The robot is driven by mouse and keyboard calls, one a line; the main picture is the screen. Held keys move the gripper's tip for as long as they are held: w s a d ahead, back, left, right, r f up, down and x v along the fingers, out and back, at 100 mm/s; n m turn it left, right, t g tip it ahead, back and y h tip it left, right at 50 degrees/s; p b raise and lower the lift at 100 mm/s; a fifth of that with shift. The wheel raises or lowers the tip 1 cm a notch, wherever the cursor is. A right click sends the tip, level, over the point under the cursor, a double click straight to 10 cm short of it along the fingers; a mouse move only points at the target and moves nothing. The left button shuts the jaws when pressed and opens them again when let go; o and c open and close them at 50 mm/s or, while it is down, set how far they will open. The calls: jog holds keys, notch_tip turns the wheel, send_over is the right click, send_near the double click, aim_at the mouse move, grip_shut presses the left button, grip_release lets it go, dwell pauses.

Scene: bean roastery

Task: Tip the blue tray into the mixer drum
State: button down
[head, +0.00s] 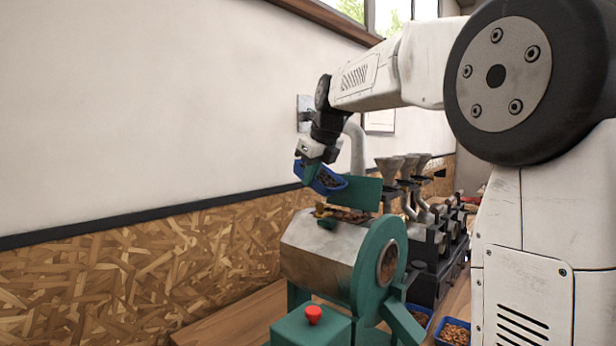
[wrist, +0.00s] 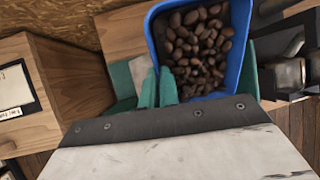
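The blue tray (head: 328,187) is in the air above the mixer drum (head: 318,248), held by my gripper (head: 311,172). It looks slightly tilted in the head view. In the wrist view the blue tray (wrist: 244,45) holds many brown beans (wrist: 196,45). The green fingers of my gripper (wrist: 157,88) are shut at its near left edge; the exact grip is partly hidden. The drum is a silver cylinder with a green end ring (head: 375,262). Its top is open, with brown contents (head: 348,214) showing, and a green flap (head: 362,192) stands behind the opening.
A green box with a red button (head: 313,313) stands in front of the drum. Grinders with funnel tops (head: 430,235) stand in a row to the right. More blue trays (head: 453,332) sit at lower right. A wall (head: 130,130) runs behind. The wooden bench (head: 225,322) is bare at left.

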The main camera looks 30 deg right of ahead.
jog(key=t, duration=0.1)
jog(key=s+t+y, duration=0.1)
jog(key=t, duration=0.1)
jog(key=shift+s+d+r+t, duration=0.3)
jog(key=shift+d+t, duration=0.05)
jog(key=shift+t, duration=0.05)
jog(key=shift+s+d+r+m+t+y, duration=0.15)
jog(key=shift+s+m+t+y, duration=0.25)
jog(key=shift+t, duration=0.7)
jog(key=s+t, duration=0.1)
jog(key=t+y, duration=0.1)
jog(key=shift+s+d+r+t, duration=0.2)
jog(key=shift+s+d+t, duration=0.1)
jog(key=shift+s+t, duration=0.1)
jog(key=shift+s+d+r+m+t+y, duration=0.15)
jog(key=shift+s+t, duration=0.15)
jog(key=shift+t, duration=0.35)
jog(key=shift+s+d+f+m+t+y, duration=0.1)
jog(key=shift+s+t+y, duration=0.15)
jog(key=shift+t, duration=0.35)
jog(key=shift+s+d+r+m+t+y, duration=0.15)
jog(key=shift+s+t, duration=0.15)
jog(key=shift+t, duration=0.35)
